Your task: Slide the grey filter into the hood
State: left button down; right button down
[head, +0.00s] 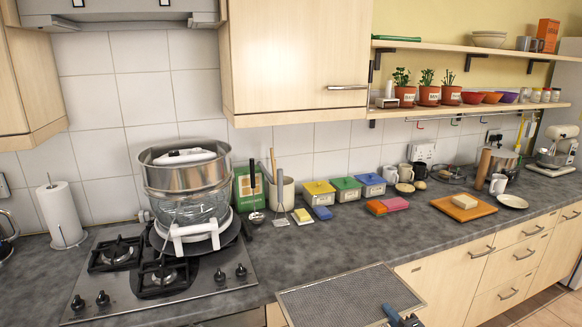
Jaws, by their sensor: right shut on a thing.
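The grey filter (345,297) is a flat mesh panel with a thin metal frame, at the bottom centre of the head view. It is in front of the worktop edge, over the drawer fronts. My right gripper (390,311) is shut on its near edge, towards the right; the fingers are partly cut off by the picture's bottom edge. The grey hood (120,14) is at the top left, above the hob and well away from the filter. Only its lower part shows, and its underside opening is hidden. My left gripper is not in view.
A tall stack of a steel pot (185,178) and glass bowl stands on the gas hob (160,275), below the hood. A wall cupboard (295,60) projects right of the hood. Tubs, sponges and a chopping board (464,208) line the worktop; its front middle is clear.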

jog(key=shift+s+d+r+p, duration=0.2)
jog(key=shift+s+r+p, duration=0.25)
jog(key=shift+s+r, duration=0.15)
jog(key=shift+s+d+r+p, duration=0.2)
jog(key=shift+s+r+p, duration=0.2)
jog(key=shift+s+r, duration=0.15)
dwell(1.0)
